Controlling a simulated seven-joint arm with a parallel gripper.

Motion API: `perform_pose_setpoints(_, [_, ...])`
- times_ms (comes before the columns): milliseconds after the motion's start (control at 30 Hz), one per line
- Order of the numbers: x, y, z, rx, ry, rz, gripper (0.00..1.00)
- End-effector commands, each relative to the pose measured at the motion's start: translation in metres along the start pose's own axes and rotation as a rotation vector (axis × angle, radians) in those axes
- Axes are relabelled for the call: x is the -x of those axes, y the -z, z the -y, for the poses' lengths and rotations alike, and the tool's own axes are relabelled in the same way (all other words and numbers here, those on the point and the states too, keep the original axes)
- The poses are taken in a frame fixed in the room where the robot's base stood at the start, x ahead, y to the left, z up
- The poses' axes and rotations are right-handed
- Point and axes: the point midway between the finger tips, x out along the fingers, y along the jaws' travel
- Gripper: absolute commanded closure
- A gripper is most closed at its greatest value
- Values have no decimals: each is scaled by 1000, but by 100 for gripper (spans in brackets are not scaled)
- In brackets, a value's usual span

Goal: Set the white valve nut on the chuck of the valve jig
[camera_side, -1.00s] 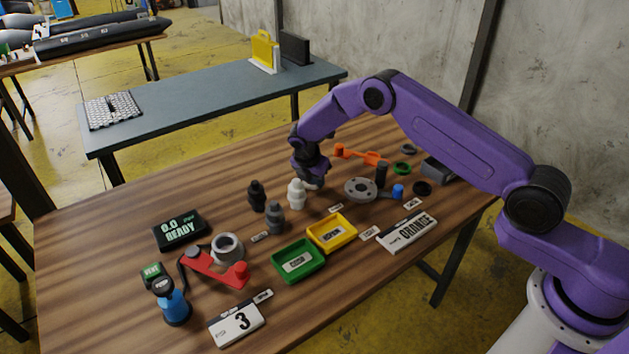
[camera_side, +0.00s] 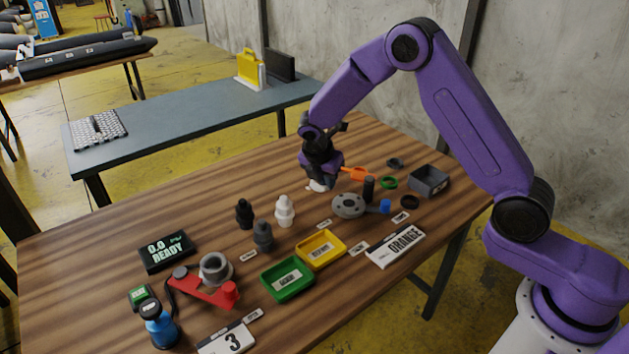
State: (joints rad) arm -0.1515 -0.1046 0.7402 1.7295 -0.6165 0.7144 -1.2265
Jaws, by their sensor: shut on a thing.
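My gripper (camera_side: 320,182) is over the back middle of the wooden table, pointing down. It is shut on a small white piece (camera_side: 316,187), probably the white valve nut, which shows only in part below the fingers. I cannot tell whether the piece touches the table. A grey round flange (camera_side: 347,207) with a dark post and a blue knob is in front and to the right. A red fixture (camera_side: 205,290) with a grey ring-shaped cup (camera_side: 215,269) is at the front left. I cannot tell for certain which of these is the valve jig with its chuck.
Black (camera_side: 244,214), white (camera_side: 285,211) and grey (camera_side: 263,236) valve bodies stand left of the flange. Green (camera_side: 288,292) and yellow (camera_side: 342,252) trays lie in front. An orange tool (camera_side: 358,174) is partly behind my gripper. Loose rings (camera_side: 387,183) and a grey box (camera_side: 429,180) are right.

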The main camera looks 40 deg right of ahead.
Motion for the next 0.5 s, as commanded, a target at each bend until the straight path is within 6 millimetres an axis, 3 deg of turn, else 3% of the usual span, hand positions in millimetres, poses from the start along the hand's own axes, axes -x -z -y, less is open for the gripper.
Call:
perform_pose_setpoints(200, [17,3,30,0,-1,0,100])
perform_pose_setpoints(500, [24,-4,51,-2,3,-2,100])
